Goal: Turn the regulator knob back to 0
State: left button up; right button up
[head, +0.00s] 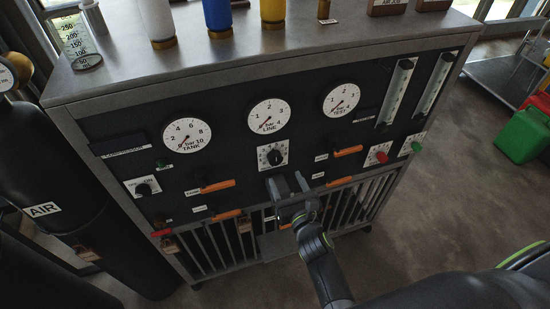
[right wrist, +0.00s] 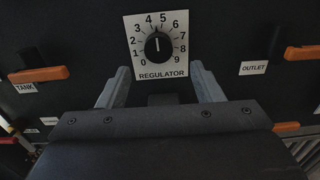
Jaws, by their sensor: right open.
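The regulator knob (head: 274,157) is a round black knob on a white square plate in the middle of the dark panel. In the right wrist view the knob (right wrist: 158,46) has a white mark pointing up, between the 4 and the 5 of a 0 to 9 scale. My right gripper (head: 286,182) is open and empty, just below the plate. In the right wrist view its two fingers (right wrist: 160,75) stand apart below the knob, one to each side, not around it. My left gripper is not in view.
Orange-handled valves, tank (right wrist: 38,74) and outlet (right wrist: 303,52), flank the regulator. The line gauge (head: 269,115) is above it. A red knob (head: 381,157) and a green knob (head: 416,146) are at the right. A black AIR cylinder (head: 45,160) stands left of the cabinet.

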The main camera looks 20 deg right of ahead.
aim_at(276, 161)
jog(key=w, duration=0.2)
jog(key=w+b, duration=0.1)
jog(key=w, duration=0.2)
jog(key=w+b, duration=0.1)
jog(key=w, duration=0.1)
jog(key=shift+w+a+f, duration=0.15)
jog(key=shift+w+a, duration=0.05)
jog(key=shift+a, duration=0.05)
jog(key=shift+w, duration=0.25)
jog(key=shift+w, duration=0.15)
grip_shut()
